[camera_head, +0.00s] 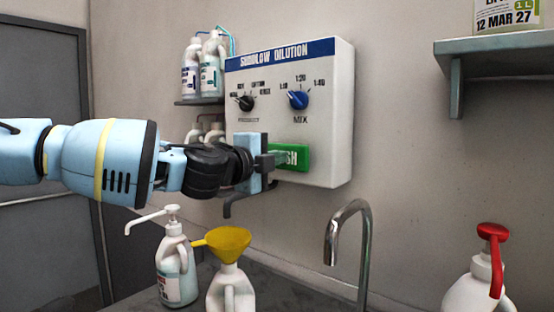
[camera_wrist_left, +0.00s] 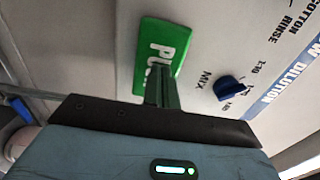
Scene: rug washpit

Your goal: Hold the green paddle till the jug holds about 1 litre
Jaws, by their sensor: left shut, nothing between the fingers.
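The green paddle (camera_head: 296,157) is on the lower front of the white dilution dispenser (camera_head: 325,120); part of its lettering is covered by my gripper. My left gripper (camera_head: 272,160) is shut and empty, its fingertips at the left part of the paddle. In the left wrist view the closed fingers (camera_wrist_left: 163,88) overlap the green paddle (camera_wrist_left: 163,55); whether they press it in cannot be told. A white jug (camera_head: 231,291) with a yellow funnel (camera_head: 228,243) in its mouth stands below, near the dispenser's dark spout (camera_head: 237,199). Its liquid level does not show, nor can I make out any flow.
A white pump bottle (camera_head: 174,262) stands left of the jug. A chrome tap (camera_head: 350,235) rises to the right. A white bottle with a red top (camera_head: 478,285) is at the lower right. Bottles sit on a side rack (camera_head: 203,70). A grey shelf (camera_head: 490,45) is at upper right.

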